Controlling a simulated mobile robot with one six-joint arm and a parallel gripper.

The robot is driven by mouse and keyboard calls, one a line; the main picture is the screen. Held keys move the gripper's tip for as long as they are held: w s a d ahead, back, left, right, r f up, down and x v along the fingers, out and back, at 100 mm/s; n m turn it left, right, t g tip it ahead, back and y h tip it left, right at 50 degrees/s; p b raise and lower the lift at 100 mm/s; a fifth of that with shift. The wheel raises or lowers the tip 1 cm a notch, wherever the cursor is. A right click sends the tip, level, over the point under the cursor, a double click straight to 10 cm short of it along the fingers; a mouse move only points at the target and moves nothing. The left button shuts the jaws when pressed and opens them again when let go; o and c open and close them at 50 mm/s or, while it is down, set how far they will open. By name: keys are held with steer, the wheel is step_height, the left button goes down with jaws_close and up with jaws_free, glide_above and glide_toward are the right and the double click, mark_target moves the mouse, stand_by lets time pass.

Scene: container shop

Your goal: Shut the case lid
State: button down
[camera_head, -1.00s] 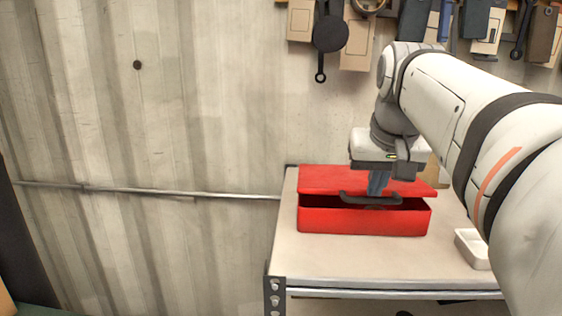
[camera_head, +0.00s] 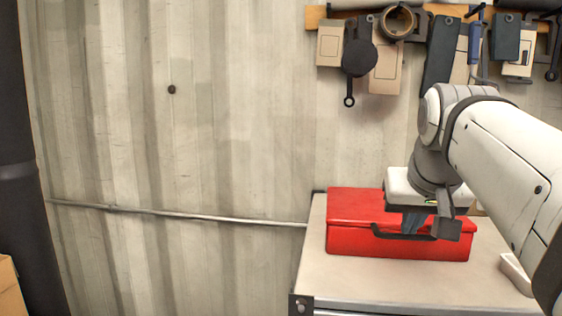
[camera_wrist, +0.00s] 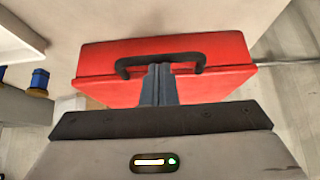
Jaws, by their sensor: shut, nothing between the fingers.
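The red case (camera_head: 350,240) stands on the workbench, and it also shows in the wrist view (camera_wrist: 220,50). Its lid (camera_head: 355,205) lies down on the body, with only a thin seam between them. A dark handle (camera_head: 385,236) is on the front, and it arches across the wrist view (camera_wrist: 125,65). My gripper (camera_head: 410,228) points down at the case by the handle, with its fingers shut and empty. In the wrist view the fingertips (camera_wrist: 160,70) overlap the handle and the case. I cannot tell whether they touch it.
The workbench (camera_head: 345,285) has free room in front of the case. A white tray (camera_head: 515,275) sits at its right. Tools hang from a rail on the corrugated wall (camera_head: 240,120) above. A metal bar (camera_head: 180,214) runs along the wall at left.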

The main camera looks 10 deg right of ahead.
steer(key=r+p, duration=0.2)
steer(key=r, duration=0.1)
steer(key=r+p, duration=0.1)
steer(key=p, duration=0.1)
steer(key=shift+w+d+r, duration=0.1)
steer(key=shift+w+r, duration=0.3)
steer(key=p+v, duration=0.4)
steer(key=v, duration=0.4)
steer(key=s+a+f+n+g+y+p, duration=0.1)
steer(key=a+f+p, duration=0.3)
steer(key=f, duration=0.6)
steer(key=s+a+f+n+g+y+p, duration=0.1)
steer(key=s+a+f+p, duration=0.3)
steer(key=f, duration=0.7)
steer(key=shift+a+n+g, duration=0.6)
steer(key=shift+a, duration=0.2)
steer(key=shift+s+f, duration=0.1)
